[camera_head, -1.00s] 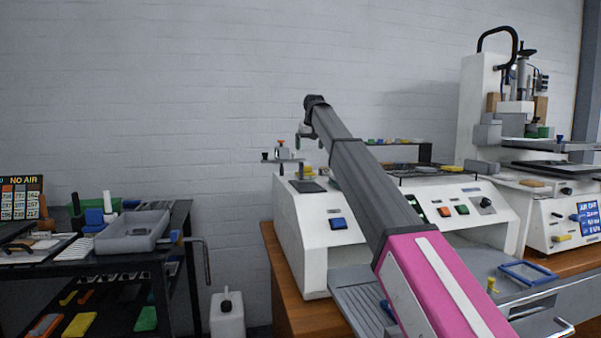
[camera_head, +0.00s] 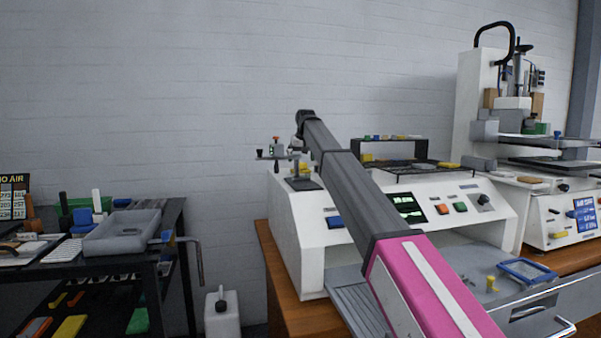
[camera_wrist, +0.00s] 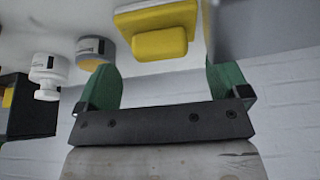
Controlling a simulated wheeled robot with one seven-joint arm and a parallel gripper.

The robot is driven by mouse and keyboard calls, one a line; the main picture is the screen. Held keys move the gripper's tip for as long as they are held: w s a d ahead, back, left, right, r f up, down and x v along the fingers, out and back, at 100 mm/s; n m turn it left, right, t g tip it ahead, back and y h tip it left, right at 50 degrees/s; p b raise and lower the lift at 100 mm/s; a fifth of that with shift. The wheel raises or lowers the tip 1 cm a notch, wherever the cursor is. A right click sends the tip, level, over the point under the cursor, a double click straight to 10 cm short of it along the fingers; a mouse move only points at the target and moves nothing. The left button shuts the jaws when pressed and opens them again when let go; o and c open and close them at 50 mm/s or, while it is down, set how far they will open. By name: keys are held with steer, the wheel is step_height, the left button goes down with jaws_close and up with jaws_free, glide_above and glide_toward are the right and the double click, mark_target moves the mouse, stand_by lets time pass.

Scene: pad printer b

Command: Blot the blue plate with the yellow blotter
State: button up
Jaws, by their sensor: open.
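My gripper (camera_wrist: 165,90) shows in the wrist view with two green fingers spread apart and nothing between them. A yellow block on a wider yellow base (camera_wrist: 160,42), which looks like the yellow blotter, lies just beyond the fingertips, apart from them. That view is upside down. In the head view my arm hides my gripper. A blue-framed flat piece (camera_head: 526,271) lies on the grey tray at the right front; I cannot tell if it is the blue plate. I cannot tell which yellow piece in the head view is the blotter.
A white machine (camera_head: 300,235) with a rack (camera_head: 425,165) of small coloured pieces stands on a wooden bench. A second printer (camera_head: 480,120) is at right. A black cart (camera_head: 175,225) with a grey bin (camera_head: 122,232) is at left.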

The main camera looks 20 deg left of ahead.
mark_target(301, 169)
steer(key=shift+x, duration=1.6)
steer(key=shift+s, duration=0.1)
steer(key=c, duration=1)
